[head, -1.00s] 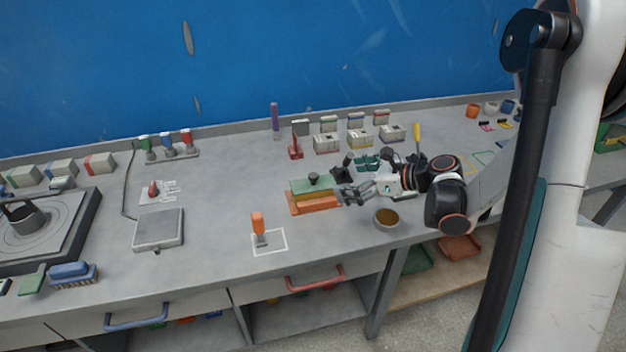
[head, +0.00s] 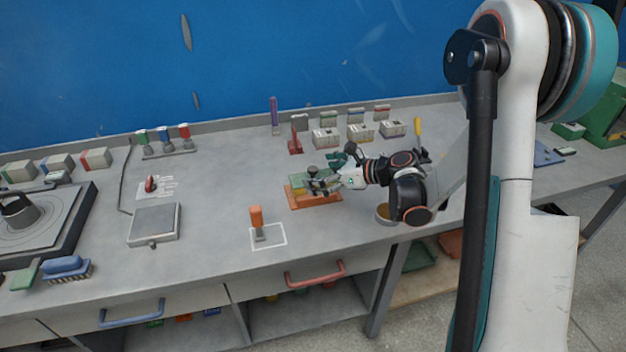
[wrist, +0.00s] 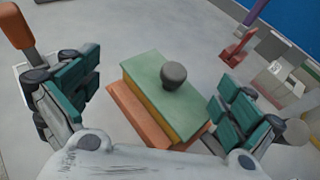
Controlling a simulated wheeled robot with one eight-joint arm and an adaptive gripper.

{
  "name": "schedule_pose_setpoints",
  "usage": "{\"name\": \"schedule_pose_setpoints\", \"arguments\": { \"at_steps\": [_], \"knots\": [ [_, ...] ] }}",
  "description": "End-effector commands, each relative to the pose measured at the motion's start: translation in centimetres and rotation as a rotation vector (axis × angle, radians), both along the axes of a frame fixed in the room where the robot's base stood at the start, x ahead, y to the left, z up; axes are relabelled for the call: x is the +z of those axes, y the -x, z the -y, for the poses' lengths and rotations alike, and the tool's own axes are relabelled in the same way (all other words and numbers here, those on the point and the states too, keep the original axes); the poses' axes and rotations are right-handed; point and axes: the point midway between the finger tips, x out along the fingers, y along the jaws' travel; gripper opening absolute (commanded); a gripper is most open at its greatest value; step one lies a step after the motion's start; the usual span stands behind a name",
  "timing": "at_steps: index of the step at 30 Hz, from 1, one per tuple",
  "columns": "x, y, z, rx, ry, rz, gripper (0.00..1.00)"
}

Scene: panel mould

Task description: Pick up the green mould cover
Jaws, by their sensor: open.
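The green mould cover (wrist: 150,82) is a flat green slab with a dark round knob (wrist: 173,75) on top. It lies on a yellow layer over an orange mould base (wrist: 137,111), and the stack also shows in the head view (head: 300,200). My gripper (wrist: 158,98) is open in the wrist view, with one teal-padded finger on each side of the stack and a gap to the cover on both sides. In the head view my gripper (head: 322,183) is at the right side of the cover and partly hides it.
A brown-filled bowl (head: 383,214) is to the right, partly behind my arm. A red tool (head: 295,140) and several grey blocks stand behind.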

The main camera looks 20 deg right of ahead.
Motion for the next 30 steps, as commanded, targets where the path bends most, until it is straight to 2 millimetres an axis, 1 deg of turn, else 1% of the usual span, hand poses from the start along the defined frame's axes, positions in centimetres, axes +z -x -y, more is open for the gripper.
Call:
{"name": "schedule_pose_setpoints", "arguments": {
  "at_steps": [1,6,13,14,15,17,18,23,24,26,27,30],
  "knots": [
    [-0.7,-0.5,-0.6,0.003,0.000,0.000,1.00],
    [-1.4,-2.0,-2.0,0.001,0.001,0.000,1.00],
    [-1.3,-2.2,-2.1,-0.001,0.001,0.000,1.00],
    [-1.3,-2.2,-2.1,-0.001,0.001,0.000,0.98],
    [-1.3,-2.2,-2.1,-0.001,0.001,0.000,0.89],
    [-1.3,-2.2,-2.1,-0.001,0.001,0.000,0.75],
    [-1.3,-2.2,-2.1,-0.001,0.001,0.000,0.66],
    [-1.3,-2.2,-2.1,-0.001,0.002,-0.001,0.30],
    [-1.3,-2.1,-2.1,-0.001,0.002,-0.002,0.21],
    [-1.4,-2.1,-2.2,0.000,0.003,-0.001,0.07],
    [-1.4,-2.1,-2.2,0.000,0.003,-0.002,0.02],
    [-1.4,-2.1,-2.1,0.000,0.004,-0.003,0.01]
  ]
}}
